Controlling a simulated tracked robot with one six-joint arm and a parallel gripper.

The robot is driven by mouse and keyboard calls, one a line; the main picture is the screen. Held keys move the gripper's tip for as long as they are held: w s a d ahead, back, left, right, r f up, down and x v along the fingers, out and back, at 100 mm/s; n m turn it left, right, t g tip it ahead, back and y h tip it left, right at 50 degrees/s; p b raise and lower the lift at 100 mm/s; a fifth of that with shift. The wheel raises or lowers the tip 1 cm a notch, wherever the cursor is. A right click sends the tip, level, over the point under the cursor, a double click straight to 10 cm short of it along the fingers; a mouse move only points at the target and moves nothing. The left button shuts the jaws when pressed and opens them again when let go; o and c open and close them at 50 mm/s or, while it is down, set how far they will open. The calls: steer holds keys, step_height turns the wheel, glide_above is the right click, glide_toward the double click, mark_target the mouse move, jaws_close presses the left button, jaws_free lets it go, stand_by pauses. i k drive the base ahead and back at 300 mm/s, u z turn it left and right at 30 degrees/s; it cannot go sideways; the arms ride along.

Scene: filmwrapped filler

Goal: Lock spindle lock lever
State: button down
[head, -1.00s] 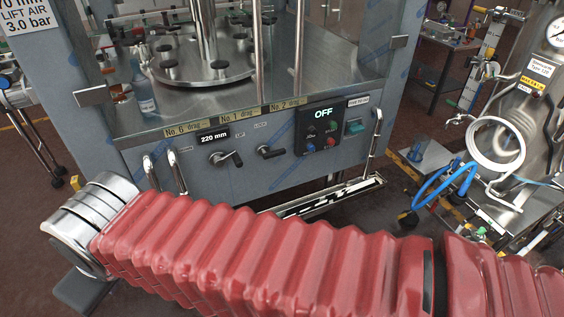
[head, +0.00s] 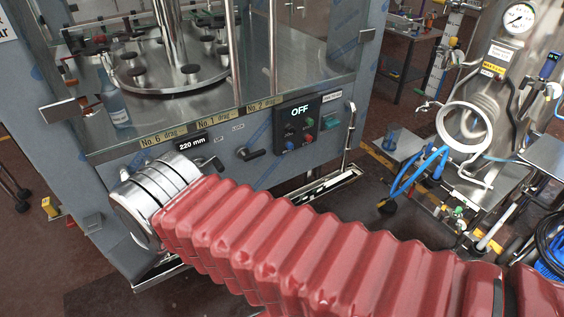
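A black lever handle (head: 252,154) sits on the grey front panel of the filling machine, right of the 220 mm display (head: 193,143). My arm, in a red ribbed sleeve, ends in a silver wrist in front of the panel's left part. My gripper is not visible; its fingers are hidden or outside the view.
The control box (head: 298,122) reads OFF, right of the lever. A vertical handrail (head: 349,135) stands at the panel's right edge. A bottle (head: 116,104) stands on the machine deck (head: 165,112). A steel tank with blue hoses (head: 416,172) is at the right.

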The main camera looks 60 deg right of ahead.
mark_target(247, 157)
steer(key=z, duration=0.85)
steer(key=i, duration=1)
steer(key=z, duration=0.05)
